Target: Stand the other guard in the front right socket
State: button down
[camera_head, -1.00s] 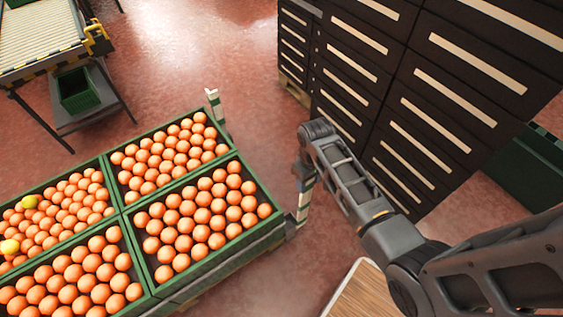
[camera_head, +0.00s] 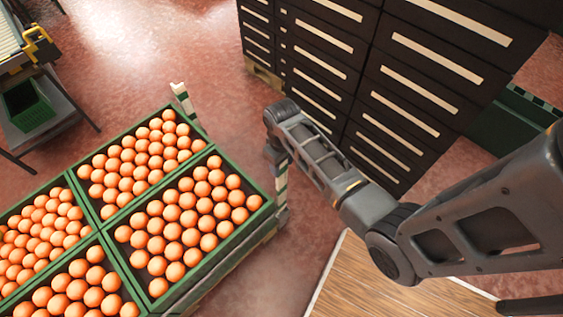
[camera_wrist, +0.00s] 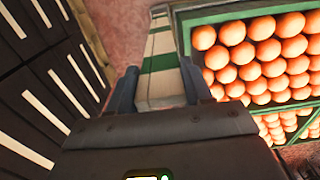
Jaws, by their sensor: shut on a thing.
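The guard in my grip, a white post with green bands (camera_head: 282,184), hangs upright by the near right corner of the crate stand. My gripper (camera_head: 277,158) is shut on it near its top. In the wrist view the guard (camera_wrist: 160,68) sits between my two fingers (camera_wrist: 158,90), with orange-filled crates right beside it. The guard's lower end is close to the corner; I cannot tell whether it is in the socket, which is not clear to see. Another guard (camera_head: 182,99) stands upright at the stand's far right corner.
Green crates (camera_head: 235,234) full of oranges fill the lower left. Dark stacked drawers (camera_head: 350,75) stand behind my arm. A wooden board or tabletop (camera_head: 385,285) lies at the bottom right. Red floor (camera_head: 145,55) is open behind the crates.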

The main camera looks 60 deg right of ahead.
aim_at(282, 169)
jog(key=shift+f+b, duration=3.4)
jog(key=shift+f, duration=2.1)
jog(key=shift+c, duration=2)
grip_release()
jog(key=shift+r+p, duration=0.9)
jog(key=shift+r, duration=3)
notch_tip(282, 169, up, 7)
jog(key=p, duration=0.8)
